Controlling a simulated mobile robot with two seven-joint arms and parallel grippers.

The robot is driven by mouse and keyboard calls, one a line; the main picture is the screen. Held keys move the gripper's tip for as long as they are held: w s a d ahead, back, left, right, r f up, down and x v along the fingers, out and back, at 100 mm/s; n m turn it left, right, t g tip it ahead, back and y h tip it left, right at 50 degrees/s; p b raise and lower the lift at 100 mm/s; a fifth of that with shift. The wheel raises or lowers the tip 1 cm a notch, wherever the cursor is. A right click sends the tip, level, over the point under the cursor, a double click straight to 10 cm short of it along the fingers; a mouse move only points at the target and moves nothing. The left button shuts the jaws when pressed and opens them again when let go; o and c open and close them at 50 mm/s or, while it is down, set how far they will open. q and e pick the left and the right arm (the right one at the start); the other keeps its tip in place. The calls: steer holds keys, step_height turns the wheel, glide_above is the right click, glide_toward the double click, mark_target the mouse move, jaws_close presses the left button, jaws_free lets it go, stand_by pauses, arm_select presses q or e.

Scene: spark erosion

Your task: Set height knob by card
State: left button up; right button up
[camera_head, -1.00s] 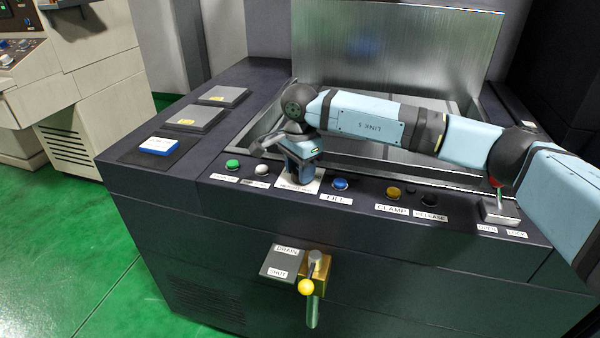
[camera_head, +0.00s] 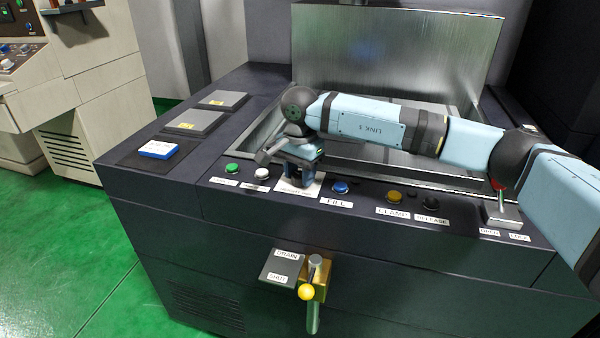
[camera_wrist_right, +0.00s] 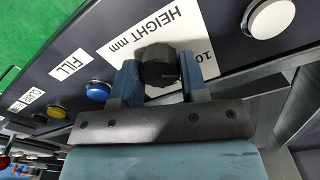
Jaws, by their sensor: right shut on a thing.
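The height knob (camera_wrist_right: 158,62) is black and round with a ribbed edge. It stands on a white plate marked "HEIGHT mm" (camera_wrist_right: 142,30), whose scale is mostly hidden. My right gripper (camera_wrist_right: 160,82) is shut on the knob, one blue finger on each side. In the head view my right gripper (camera_head: 294,181) points down at the front panel and hides the knob. A blue block with a white label on top (camera_head: 158,149) lies on a dark pad at the left; its writing is too small to read, and I cannot tell if it is the card. My left gripper is out of view.
A green button (camera_head: 232,168) and a white button (camera_head: 262,173) are left of the knob; a blue FILL button (camera_head: 340,187) is right. Farther right are a yellow CLAMP button (camera_head: 394,197) and a lever (camera_head: 502,205).

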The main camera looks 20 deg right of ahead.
mark_target(300, 174)
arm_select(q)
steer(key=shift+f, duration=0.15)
arm_select(e)
steer(key=o, duration=0.9)
steer(key=shift+o, duration=0.2)
arm_select(q)
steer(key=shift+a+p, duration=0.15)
steer(key=shift+p, duration=0.5)
arm_select(e)
step_height(300, 174, up, 14)
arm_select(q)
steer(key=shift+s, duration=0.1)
arm_select(e)
steer(key=shift+f, duration=0.1)
